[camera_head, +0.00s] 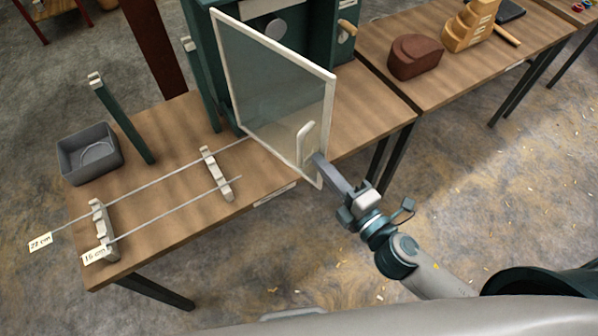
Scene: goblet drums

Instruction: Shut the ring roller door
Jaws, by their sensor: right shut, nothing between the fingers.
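The ring roller (328,28) is a dark green machine standing at the back of the wooden table. Its door (268,85) is a clear panel in a pale frame, swung open toward me over the table. A pale curved handle (305,143) sits near the door's lower free edge. My right gripper (322,162) is shut and empty, with its fingertips at the door's lower corner just beside the handle. I cannot tell whether the fingers touch the door. My left gripper is not in view.
Two thin rods with tags rest on pale stands (104,231) at the table's front left. A grey bin (90,152) and a green post (122,118) stand behind them. A second table holds a dark red block (414,57) and a yellow stepped block (468,28).

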